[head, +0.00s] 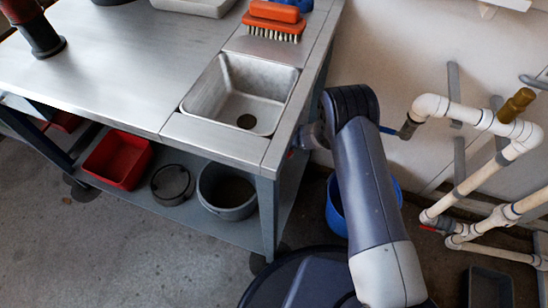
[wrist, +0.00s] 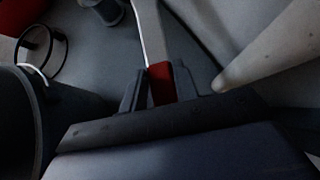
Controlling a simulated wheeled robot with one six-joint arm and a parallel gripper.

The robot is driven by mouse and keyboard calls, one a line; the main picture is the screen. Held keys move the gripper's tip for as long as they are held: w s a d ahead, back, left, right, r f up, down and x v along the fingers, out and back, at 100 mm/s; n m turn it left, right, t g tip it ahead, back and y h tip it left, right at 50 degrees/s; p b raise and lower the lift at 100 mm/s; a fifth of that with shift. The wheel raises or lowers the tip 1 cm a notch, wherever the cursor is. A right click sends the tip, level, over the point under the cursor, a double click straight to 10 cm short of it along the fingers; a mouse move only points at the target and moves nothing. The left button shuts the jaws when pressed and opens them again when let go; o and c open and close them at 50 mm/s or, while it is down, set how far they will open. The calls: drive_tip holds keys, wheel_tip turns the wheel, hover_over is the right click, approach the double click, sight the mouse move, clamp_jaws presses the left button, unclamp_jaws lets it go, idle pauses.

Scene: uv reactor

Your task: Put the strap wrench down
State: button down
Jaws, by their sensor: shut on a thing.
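In the wrist view my gripper (wrist: 159,74) is shut on a red piece between its two dark fingers. I take this piece to be the grip of the strap wrench (wrist: 161,88). A pale strip runs up from the red piece, but I cannot tell whether it belongs to the wrench. In the head view my arm hides the jaws and most of what they hold, beside the right side of the steel bench (head: 110,65). A strap cannot be made out clearly.
The bench has a sink (head: 243,90) and an orange brush (head: 274,18); its left top is largely clear. Below are a red tub (head: 117,160) and a grey bucket (head: 228,192). White pipes (head: 482,178) stand at right. A blue bucket (head: 335,208) is behind my arm.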

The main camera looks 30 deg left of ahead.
sight(291, 157)
drive_tip(key=f+b, duration=0.1)
drive_tip(key=f, duration=0.3)
drive_tip(key=f+b, duration=0.1)
drive_tip(key=f, duration=0.3)
drive_tip(key=f+b, duration=0.2)
drive_tip(key=f, duration=0.2)
drive_tip(key=shift+d, duration=0.25)
drive_tip(key=shift+f+b, duration=0.2)
drive_tip(key=shift+b, duration=0.15)
drive_tip(key=c, duration=1.1)
unclamp_jaws()
drive_tip(key=shift+r+p, duration=0.2)
drive_tip(key=shift+p, duration=0.1)
drive_tip(key=shift+s+d+r, duration=0.1)
drive_tip(key=shift+d+r, duration=0.05)
drive_tip(key=shift+r, duration=0.15)
drive_tip(key=p+v, duration=0.4)
drive_tip(key=v, duration=0.7)
drive_tip(key=shift+s+d, duration=0.1)
drive_tip(key=shift+d, duration=0.15)
